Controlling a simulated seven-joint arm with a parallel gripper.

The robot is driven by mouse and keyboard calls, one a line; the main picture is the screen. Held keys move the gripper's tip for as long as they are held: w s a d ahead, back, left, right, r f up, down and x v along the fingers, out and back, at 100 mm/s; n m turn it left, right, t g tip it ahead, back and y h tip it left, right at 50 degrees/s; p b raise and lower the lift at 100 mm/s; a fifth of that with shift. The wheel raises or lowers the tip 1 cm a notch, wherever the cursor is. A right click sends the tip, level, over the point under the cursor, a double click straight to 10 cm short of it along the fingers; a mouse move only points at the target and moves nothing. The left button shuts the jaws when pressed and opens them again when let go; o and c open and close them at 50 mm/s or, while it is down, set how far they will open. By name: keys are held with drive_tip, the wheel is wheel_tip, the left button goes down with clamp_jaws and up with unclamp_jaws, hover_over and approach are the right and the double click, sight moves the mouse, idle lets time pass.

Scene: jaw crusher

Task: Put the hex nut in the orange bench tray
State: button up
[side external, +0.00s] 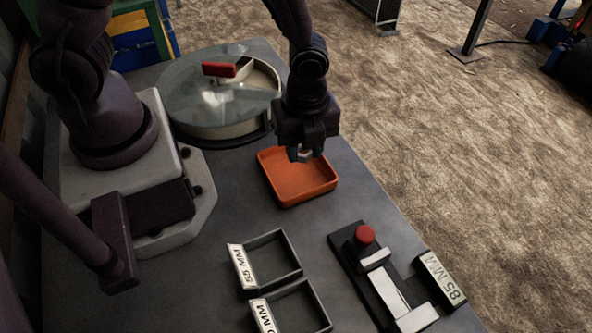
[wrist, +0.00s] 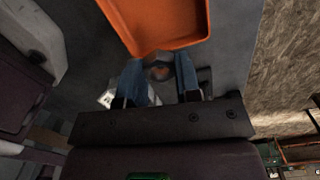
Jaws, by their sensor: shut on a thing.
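The orange bench tray (side external: 302,183) lies on the dark bench top below my gripper, and nothing shows inside its visible part. My gripper (side external: 304,155) is over the tray's far part in the side view. It is shut on the hex nut (side external: 304,155), a small grey metal piece between the fingertips. In the wrist view the nut (wrist: 160,71) sits between the two blue-grey fingers, with its hole visible, and the tray (wrist: 160,22) fills the top middle. The nut appears held above the tray's level; its exact height is hard to tell.
A round glass-lidded drum (side external: 215,95) with a red handle stands behind the tray. Two open black bins (side external: 270,262) with size labels are in front. A black fixture with a red knob (side external: 365,235) and a block marked 85 MM (side external: 440,280) sit at front right.

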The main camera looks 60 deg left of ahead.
sight(303, 184)
drive_tip(key=shift+f+n, duration=0.5)
drive_tip(key=shift+f, duration=1.55)
drive_tip(key=shift+f+n, duration=0.5)
drive_tip(key=shift+f, duration=1.55)
drive_tip(key=shift+f, duration=0.15)
drive_tip(key=o, duration=0.9)
